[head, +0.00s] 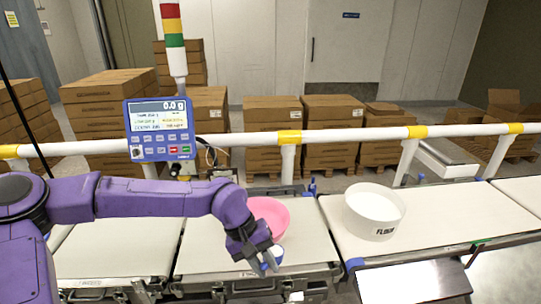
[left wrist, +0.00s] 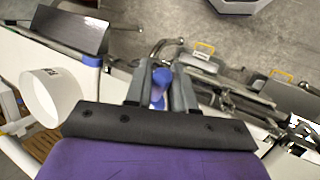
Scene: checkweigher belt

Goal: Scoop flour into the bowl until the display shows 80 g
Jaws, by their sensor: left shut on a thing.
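My left gripper (head: 264,263) is over the front part of the middle belt, shut on a blue scoop (head: 277,252). Its blue part shows between the fingers in the left wrist view (left wrist: 160,78), while much of it is hidden. The pink bowl (head: 268,210) stands on the middle belt just behind the gripper, partly covered by my wrist. The white flour tub (head: 374,210), marked FLOUR, stands on the right belt and also shows in the left wrist view (left wrist: 50,95). The blue display (head: 160,128) reads 0.0 g. My right gripper is not in view.
A white guard rail (head: 345,136) with yellow bands runs behind the belts. Stacked cartons (head: 272,113) stand beyond it. A light tower (head: 173,30) rises by the display. A flat grey plate (head: 415,282) is at the front right. The right belt (head: 450,215) is clear beside the tub.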

